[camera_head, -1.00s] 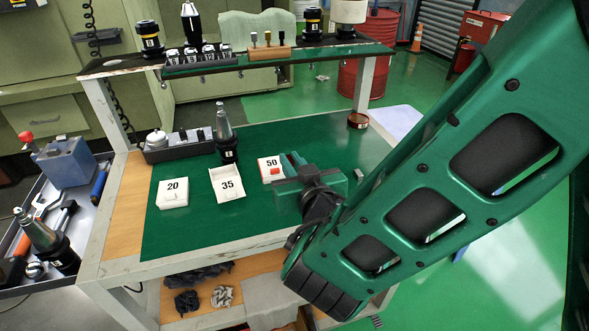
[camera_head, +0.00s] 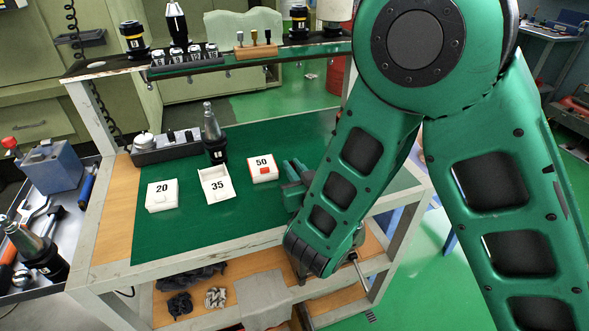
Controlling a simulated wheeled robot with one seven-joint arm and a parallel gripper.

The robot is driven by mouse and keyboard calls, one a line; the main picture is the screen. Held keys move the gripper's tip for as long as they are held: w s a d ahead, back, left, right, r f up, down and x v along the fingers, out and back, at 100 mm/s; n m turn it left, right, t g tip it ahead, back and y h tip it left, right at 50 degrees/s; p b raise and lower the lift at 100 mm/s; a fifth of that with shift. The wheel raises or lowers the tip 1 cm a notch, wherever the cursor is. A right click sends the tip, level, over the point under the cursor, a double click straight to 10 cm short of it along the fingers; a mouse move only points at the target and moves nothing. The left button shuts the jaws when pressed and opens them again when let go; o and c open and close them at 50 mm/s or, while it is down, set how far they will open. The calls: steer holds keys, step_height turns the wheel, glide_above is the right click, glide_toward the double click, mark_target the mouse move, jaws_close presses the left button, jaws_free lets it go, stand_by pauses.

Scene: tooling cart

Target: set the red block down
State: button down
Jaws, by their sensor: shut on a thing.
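My gripper (camera_head: 293,172) is low over the green mat, just right of the white box marked 50 (camera_head: 263,162). Its fingers are partly hidden behind my own arm. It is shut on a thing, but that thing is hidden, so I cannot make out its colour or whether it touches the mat. A small red piece (camera_head: 263,170) shows on the front of the box marked 50, apart from the fingers. I cannot tell whether this is the red block or part of the box. No other clear red block shows on the mat.
White boxes marked 20 (camera_head: 162,190) and 35 (camera_head: 215,192) stand left on the green mat (camera_head: 205,235). A tool holder (camera_head: 214,140) stands behind them. A raised shelf (camera_head: 245,55) holds tools. The mat's front left is clear.

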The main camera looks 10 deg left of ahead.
steer(key=shift+f, duration=0.2)
steer(key=c, duration=1.8)
jaws_free()
steer(key=shift+o, duration=0.2)
